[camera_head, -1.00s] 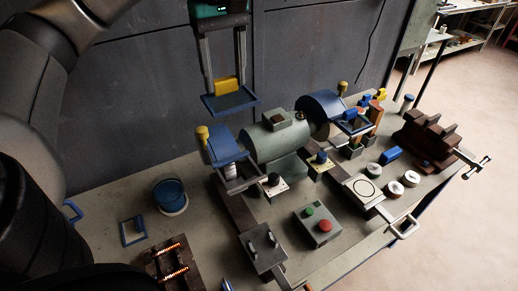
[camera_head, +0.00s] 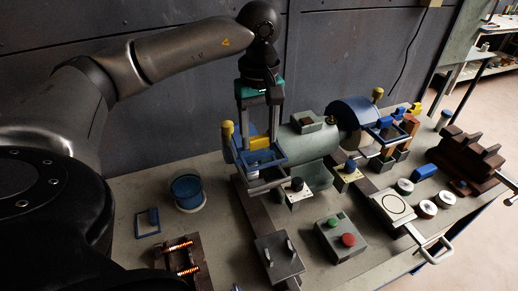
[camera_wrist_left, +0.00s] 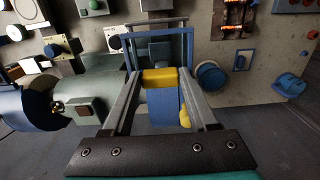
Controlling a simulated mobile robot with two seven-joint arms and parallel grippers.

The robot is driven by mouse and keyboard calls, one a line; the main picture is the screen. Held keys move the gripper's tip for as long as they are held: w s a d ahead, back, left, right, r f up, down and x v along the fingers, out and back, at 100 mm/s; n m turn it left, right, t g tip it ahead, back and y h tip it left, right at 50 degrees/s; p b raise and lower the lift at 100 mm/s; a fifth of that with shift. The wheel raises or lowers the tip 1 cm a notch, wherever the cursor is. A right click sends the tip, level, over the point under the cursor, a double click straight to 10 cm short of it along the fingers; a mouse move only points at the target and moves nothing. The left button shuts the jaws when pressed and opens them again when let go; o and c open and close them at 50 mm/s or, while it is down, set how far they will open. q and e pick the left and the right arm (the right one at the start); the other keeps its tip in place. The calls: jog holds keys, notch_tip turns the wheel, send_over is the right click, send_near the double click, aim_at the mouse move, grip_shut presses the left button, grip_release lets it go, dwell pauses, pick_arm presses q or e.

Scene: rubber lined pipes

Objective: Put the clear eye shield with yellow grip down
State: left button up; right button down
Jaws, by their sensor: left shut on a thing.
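The clear eye shield with the yellow grip (camera_head: 262,143) has a blue frame and is held at the left end of the green bench grinder (camera_head: 312,140). My left gripper (camera_head: 262,134) points down and is shut on the yellow grip, which shows between the fingers in the left wrist view (camera_wrist_left: 160,78). The shield's blue frame (camera_wrist_left: 160,33) extends beyond the fingertips there. The left blue wheel guard (camera_wrist_left: 165,108) with its yellow knob (camera_head: 227,128) is close by. Overlap hides whether the shield touches the guard or the rest below. My right gripper is not in view.
The right blue guard (camera_head: 354,113) and its shield stand to the right. A switch box (camera_head: 341,240) is in front. The wall rises close behind.

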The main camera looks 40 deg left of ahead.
aim_at(259, 149)
pick_arm(q)
jog(key=shift+f, duration=2.2)
jog(key=shift+f, duration=0.1)
jog(key=o, duration=1.4)
notch_tip(259, 149, up, 12)
jog(key=shift+r, duration=0.15)
